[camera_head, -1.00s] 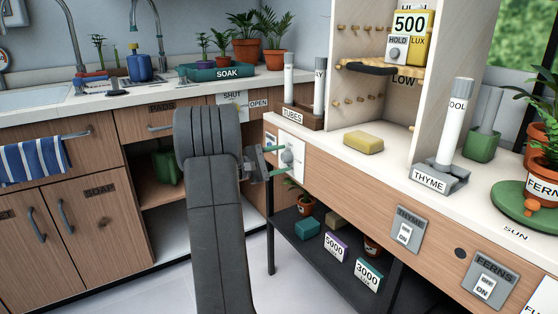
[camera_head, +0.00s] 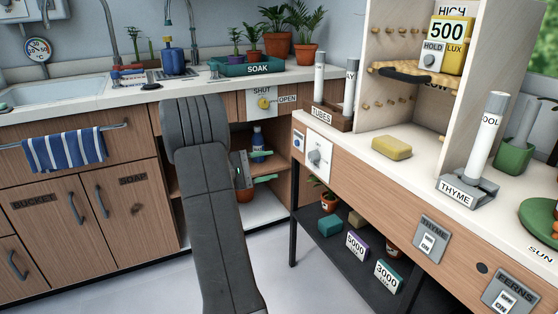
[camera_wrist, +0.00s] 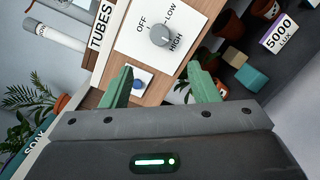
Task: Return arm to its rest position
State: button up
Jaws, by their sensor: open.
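My gripper (camera_head: 263,166) is open and empty, with its green fingers apart. In the head view it is in front of the open shelf under the counter, left of the wooden bench. The bench's dial panel (camera_head: 319,153) is to its right, with a gap between. In the wrist view my gripper (camera_wrist: 160,76) faces the bench front. The grey dial (camera_wrist: 161,35), marked OFF, LOW and HIGH, is beyond the fingers. A blue button (camera_wrist: 139,84) shows between them. My arm hides part of the cupboard front.
The bench (camera_head: 378,205) fills the right, with a lower shelf (camera_head: 330,255) of boxes and pots. The counter (camera_head: 85,108) with the sink runs along the back. A towel (camera_head: 65,149) hangs from a rail at left. The floor (camera_head: 150,290) by my arm is clear.

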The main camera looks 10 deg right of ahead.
aim_at(310, 157)
jog(key=shift+s+a, duration=0.1)
jog(key=shift+a, duration=0.1)
jog(key=b+x, duration=0.4)
jog(key=x, duration=1)
jog(key=shift+a, duration=0.15)
